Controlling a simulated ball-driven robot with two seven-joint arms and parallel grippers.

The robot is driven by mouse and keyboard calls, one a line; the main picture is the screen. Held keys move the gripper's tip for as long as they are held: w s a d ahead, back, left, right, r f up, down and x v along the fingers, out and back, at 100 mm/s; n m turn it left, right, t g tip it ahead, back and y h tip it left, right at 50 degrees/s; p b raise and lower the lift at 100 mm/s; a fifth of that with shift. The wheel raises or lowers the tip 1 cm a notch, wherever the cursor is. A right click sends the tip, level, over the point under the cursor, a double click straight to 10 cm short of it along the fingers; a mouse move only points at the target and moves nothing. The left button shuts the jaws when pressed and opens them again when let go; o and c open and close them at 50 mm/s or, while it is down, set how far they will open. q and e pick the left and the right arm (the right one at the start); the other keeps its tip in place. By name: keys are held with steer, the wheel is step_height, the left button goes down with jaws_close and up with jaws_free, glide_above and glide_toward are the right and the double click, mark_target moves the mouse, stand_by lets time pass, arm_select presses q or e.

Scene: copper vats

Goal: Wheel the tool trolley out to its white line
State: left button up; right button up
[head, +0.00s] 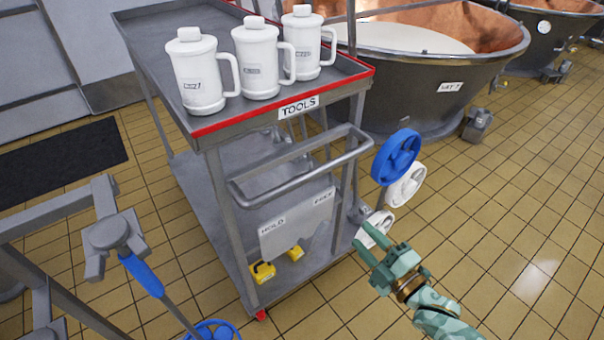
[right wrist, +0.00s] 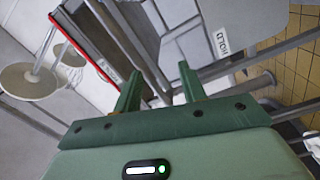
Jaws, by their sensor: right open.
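The grey tool trolley (head: 222,200) with a red-edged top and a TOOLS label stands left of centre in the head view. Its push handle (head: 303,176) sticks out at the near end. Below it are a plate (head: 297,222) marked HOLD and, it seems, FREE, and two yellow pedals (head: 263,272). My right gripper (head: 384,250) is open and empty, low and right of the handle. In the right wrist view its fingers (right wrist: 160,76) point at the trolley's frame, apparently with nothing between them. My left gripper is not in view. I see no white line.
Several white lidded jugs (head: 257,60) stand on the trolley top. A copper vat (head: 430,80) stands behind. Blue (head: 397,157) and white (head: 407,186) handwheels are right of the trolley. A grey frame (head: 105,235) is at left. Tiled floor (head: 500,230) at right is clear.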

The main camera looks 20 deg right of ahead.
mark_target(319, 176)
step_height(319, 176, up, 5)
steer(key=a+n+t+y, duration=0.1)
steer(key=a+n, duration=0.1)
steer(key=w+a+r+b, duration=0.1)
steer(key=w, duration=0.3)
steer(key=w+a+n+b, duration=0.1)
steer(key=w+a, duration=0.1)
steer(key=w, duration=0.3)
steer(key=w+a+r+n+b, duration=0.1)
steer(key=w, duration=0.4)
steer(key=shift+a+r+t+b, duration=0.3)
steer(key=shift+a+r, duration=0.05)
steer(key=shift+w+a+r, duration=0.2)
steer(key=shift+w, duration=0.3)
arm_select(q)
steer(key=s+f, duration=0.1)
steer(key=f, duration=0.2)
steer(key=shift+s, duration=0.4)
arm_select(e)
jaws_close()
